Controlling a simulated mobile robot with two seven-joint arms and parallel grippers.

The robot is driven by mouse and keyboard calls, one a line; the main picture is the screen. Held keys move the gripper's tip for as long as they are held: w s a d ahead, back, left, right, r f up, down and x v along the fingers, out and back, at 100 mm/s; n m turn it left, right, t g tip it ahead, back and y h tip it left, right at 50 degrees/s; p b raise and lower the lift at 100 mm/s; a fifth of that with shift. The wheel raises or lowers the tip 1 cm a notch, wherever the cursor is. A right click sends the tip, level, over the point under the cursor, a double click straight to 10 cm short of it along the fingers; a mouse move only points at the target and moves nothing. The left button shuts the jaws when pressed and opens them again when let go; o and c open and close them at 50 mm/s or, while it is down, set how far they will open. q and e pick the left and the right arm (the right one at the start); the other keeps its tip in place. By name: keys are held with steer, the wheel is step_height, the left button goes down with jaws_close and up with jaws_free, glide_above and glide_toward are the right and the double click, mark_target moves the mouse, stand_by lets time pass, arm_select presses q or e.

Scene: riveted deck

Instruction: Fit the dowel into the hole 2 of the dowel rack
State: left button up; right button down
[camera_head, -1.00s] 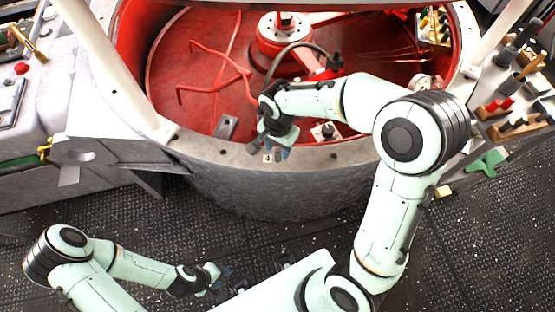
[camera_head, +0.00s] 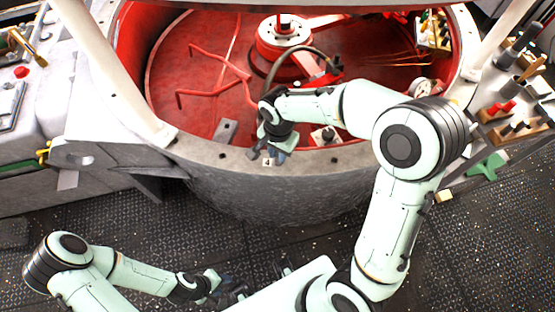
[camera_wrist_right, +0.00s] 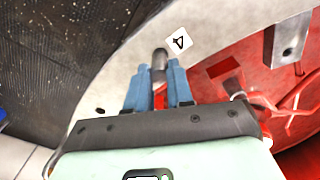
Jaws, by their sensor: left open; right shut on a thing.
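My right gripper (camera_head: 271,153) is over the near rim of the big round tub. In the right wrist view its blue fingers (camera_wrist_right: 159,82) are shut on a dark grey cylinder, which looks like the dowel (camera_wrist_right: 160,62). Its end shows just beyond the fingertips; the rest is partly hidden between them. A white tag marked 4 (camera_wrist_right: 180,41) lies next to it on the pale rim, and shows in the head view too. I cannot make out the dowel rack or a hole marked 2. My left gripper (camera_head: 232,291) is open and low, apart from the tub.
The tub's pale rim (camera_head: 340,157) surrounds a red interior holding red bent rods (camera_head: 215,75) and a metal block (camera_wrist_right: 290,44). Wooden blocks with tools (camera_head: 503,112) stand on a bench at the right. A grey machine body stands at the left. Dark textured floor lies in front.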

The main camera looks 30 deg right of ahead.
arm_select(q)
steer(key=shift+w+r+p, duration=0.6)
steer(key=shift+w+r, duration=0.05)
steer(key=shift+r, duration=0.2)
steer(key=shift+w+r+p, duration=0.6)
steer(key=shift+r, duration=0.2)
arm_select(e)
steer(key=shift+r, duration=2.5)
